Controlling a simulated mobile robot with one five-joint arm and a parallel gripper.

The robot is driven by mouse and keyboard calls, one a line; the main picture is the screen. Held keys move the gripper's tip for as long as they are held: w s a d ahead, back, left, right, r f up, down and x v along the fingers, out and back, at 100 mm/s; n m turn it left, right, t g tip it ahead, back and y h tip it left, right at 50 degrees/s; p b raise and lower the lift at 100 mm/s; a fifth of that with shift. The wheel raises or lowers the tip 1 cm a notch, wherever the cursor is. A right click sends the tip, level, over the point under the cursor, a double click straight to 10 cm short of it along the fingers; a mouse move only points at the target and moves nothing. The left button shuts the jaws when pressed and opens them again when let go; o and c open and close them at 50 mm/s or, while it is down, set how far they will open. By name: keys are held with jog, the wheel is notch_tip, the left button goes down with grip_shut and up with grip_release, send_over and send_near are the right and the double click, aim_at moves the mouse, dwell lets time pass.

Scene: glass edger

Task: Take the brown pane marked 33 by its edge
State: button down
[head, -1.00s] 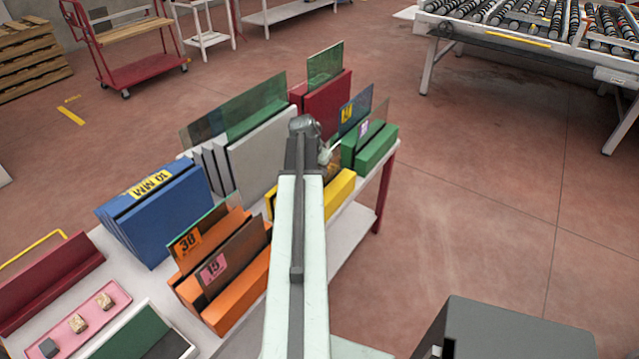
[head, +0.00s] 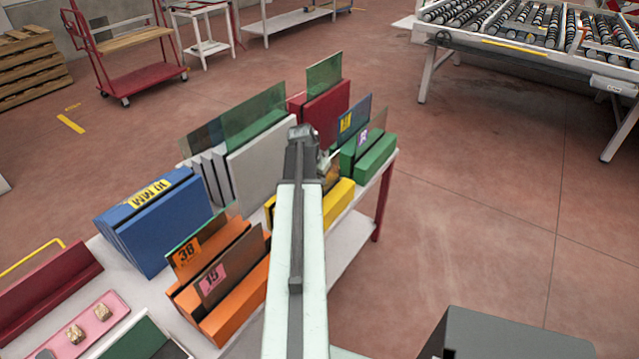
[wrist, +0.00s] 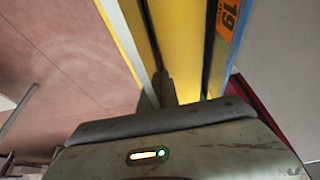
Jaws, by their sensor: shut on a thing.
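My gripper (head: 312,160) is at the yellow rack (head: 338,202), seen from behind; my arm hides part of the rack. In the wrist view my gripper (wrist: 166,90) is shut on a thin, dark upright edge between yellow rack walls (wrist: 180,40). It appears to be a pane's edge, but its face and number are hidden. I cannot read a 33 on any pane. A pane with an orange 19 label (wrist: 230,16) stands just right of the fingers. In the head view a brownish pane with a small pink-purple label (head: 362,138) stands in the green rack; its number is unreadable.
The orange rack (head: 222,318) at left holds panes marked 38 and 15. Blue (head: 160,220), grey (head: 265,160) and dark red (head: 322,112) racks stand behind on the same table. Open floor (head: 480,220) lies to the right.

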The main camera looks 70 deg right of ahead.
notch_tip(320, 180, up, 18)
jog(key=p, duration=1.7)
jog(key=shift+p, duration=0.3)
